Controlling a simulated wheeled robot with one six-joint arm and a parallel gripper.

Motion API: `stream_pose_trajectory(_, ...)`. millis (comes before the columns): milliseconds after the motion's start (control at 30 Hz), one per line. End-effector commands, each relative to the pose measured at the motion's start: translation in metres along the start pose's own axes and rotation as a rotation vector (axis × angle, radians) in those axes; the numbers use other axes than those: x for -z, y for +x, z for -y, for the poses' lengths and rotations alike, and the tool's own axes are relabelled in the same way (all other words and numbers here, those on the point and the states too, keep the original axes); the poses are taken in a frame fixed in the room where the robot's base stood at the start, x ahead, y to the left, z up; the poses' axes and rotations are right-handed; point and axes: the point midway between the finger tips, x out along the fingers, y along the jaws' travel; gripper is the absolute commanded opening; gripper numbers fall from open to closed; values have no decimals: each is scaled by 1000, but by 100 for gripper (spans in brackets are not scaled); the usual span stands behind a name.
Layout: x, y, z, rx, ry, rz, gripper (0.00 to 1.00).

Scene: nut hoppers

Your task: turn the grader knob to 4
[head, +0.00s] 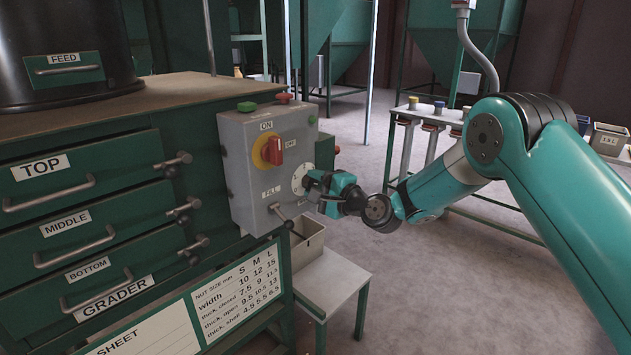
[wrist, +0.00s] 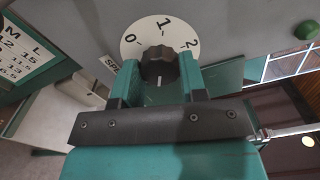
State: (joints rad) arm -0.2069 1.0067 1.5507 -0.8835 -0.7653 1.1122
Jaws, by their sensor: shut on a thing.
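The grader knob (wrist: 159,63) is dark and ridged, on a round white dial (wrist: 135,34) that also shows on the grey control box in the head view (head: 299,180). In the wrist view 0 is at the dial's left, 1 at the top and 2 at the right; its lower part is hidden. A pale mark shows on the knob's lower side, but I cannot tell which number it points to. My gripper (wrist: 160,88) has one finger on each side of the knob, shut on it. In the head view my gripper (head: 318,184) covers the knob.
The control box (head: 237,165) also bears a red ON/OFF switch (head: 273,150), a FILL lever (head: 283,214) and green and red buttons on top. Green drawers (head: 85,200) stand at left. A small bench (head: 335,281) with a bin is below; open floor lies right.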

Motion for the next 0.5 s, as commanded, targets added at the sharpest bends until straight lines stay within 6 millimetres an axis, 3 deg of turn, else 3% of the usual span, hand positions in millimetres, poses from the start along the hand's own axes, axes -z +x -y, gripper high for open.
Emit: stream_pose_trajectory(500, 1, 0, -1, -1, 37, -2, 15)
